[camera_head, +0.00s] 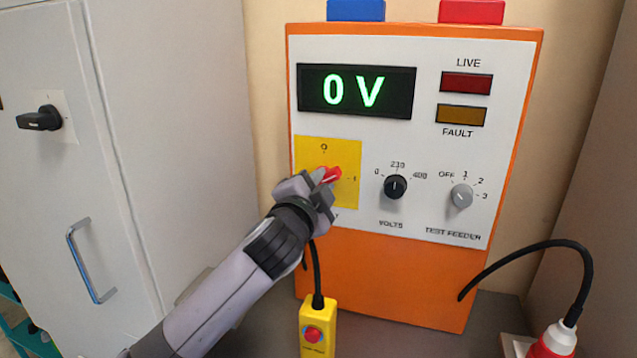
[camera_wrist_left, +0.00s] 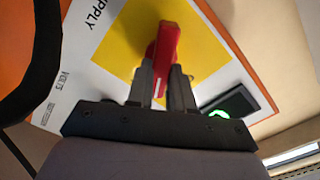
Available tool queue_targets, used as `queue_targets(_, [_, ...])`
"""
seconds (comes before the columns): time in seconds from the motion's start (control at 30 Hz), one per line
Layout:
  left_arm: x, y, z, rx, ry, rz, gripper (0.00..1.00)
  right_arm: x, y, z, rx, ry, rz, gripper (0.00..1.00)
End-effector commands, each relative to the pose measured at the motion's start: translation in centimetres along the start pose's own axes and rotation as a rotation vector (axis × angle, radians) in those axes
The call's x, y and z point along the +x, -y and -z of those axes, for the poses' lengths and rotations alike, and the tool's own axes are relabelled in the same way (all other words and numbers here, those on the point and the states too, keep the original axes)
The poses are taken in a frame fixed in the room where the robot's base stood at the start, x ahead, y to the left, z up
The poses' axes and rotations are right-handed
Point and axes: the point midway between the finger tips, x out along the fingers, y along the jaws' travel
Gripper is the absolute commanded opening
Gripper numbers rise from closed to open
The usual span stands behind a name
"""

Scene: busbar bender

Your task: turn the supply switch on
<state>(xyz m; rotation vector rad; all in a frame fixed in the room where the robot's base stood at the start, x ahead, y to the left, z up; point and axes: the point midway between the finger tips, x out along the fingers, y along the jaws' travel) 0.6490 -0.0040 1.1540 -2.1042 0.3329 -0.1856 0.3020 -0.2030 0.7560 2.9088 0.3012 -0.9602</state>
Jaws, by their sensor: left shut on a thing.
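The supply switch is a red handle (camera_head: 331,174) on a yellow plate (camera_head: 345,190) at the left of the orange test unit's white panel. The plate has an O mark at the top and an I mark at the right. My left gripper (camera_head: 322,182) is shut on the red handle. In the left wrist view the red handle (camera_wrist_left: 166,50) stands between the two fingers (camera_wrist_left: 163,84). In the head view the handle tilts up to the right, and the gripper hides part of it. The display (camera_head: 356,91) reads 0 V. My right gripper is not in view.
The LIVE lamp (camera_head: 466,83) and FAULT lamp (camera_head: 461,115) look dim. A volts knob (camera_head: 396,187) and a test feeder knob (camera_head: 461,196) sit to the right. A grey cabinet (camera_head: 185,130) stands at left.

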Motion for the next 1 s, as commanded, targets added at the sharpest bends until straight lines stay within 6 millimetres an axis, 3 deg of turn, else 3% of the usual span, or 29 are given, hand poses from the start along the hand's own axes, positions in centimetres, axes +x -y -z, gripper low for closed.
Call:
queue_targets(0.5, [0.01,-0.28,-0.07,0.425,0.000,0.001,0.00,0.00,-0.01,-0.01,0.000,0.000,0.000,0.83])
queue_targets(1.0, [0.01,-0.42,-0.10,0.570,-0.001,0.001,0.00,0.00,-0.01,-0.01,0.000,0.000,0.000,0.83])
